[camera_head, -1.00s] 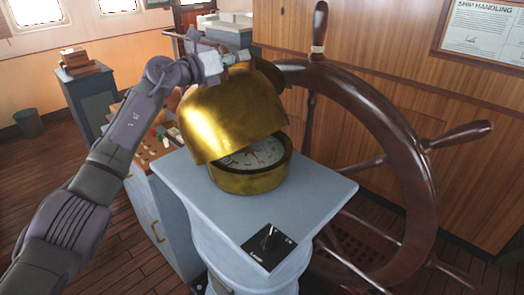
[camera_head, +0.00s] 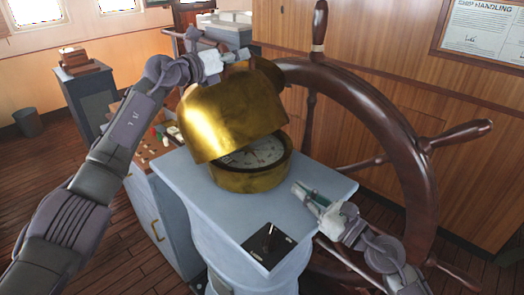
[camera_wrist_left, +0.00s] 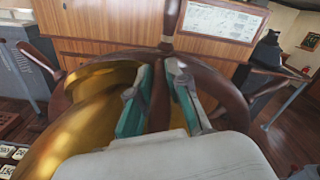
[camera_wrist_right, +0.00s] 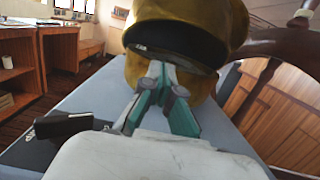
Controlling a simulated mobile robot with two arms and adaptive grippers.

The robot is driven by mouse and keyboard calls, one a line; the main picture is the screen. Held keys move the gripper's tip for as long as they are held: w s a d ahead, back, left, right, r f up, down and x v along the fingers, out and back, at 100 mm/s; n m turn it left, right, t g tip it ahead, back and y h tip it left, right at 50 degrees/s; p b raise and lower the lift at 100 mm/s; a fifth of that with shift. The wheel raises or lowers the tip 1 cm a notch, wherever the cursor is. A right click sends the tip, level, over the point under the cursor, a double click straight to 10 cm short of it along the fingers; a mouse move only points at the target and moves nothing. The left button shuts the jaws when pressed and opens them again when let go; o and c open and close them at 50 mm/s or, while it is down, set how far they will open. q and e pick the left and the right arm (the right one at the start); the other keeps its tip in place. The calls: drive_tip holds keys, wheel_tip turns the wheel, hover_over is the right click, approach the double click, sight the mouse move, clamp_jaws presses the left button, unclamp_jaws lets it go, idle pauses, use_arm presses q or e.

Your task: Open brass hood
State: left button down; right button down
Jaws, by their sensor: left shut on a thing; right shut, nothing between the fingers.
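The brass hood (camera_head: 222,120) is tilted up over the round brass compass bowl (camera_head: 250,180), with part of the white dial (camera_head: 262,154) showing. My left gripper (camera_head: 240,58) is at the hood's top, its fingers partly hidden, shut on the hood. In the left wrist view its fingers (camera_wrist_left: 160,92) stand beside the curved brass surface (camera_wrist_left: 85,125). My right gripper (camera_head: 298,188) is shut and empty, just right of the bowl above the pedestal top. In the right wrist view its closed fingertips (camera_wrist_right: 158,70) point at the bowl and the dark gap under the hood (camera_wrist_right: 190,20).
The blue-grey pedestal (camera_head: 205,205) carries the bowl and a small black switch plate (camera_head: 268,246). A large wooden ship's wheel (camera_head: 415,170) stands close behind and to the right. A console with small controls (camera_head: 150,150) is at the left. Open wooden floor lies further left.

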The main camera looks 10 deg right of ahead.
drive_tip(key=r+x, duration=0.3)
drive_tip(key=x, duration=1)
drive_tip(key=shift+s, duration=0.3)
drive_tip(key=shift+r, duration=0.1)
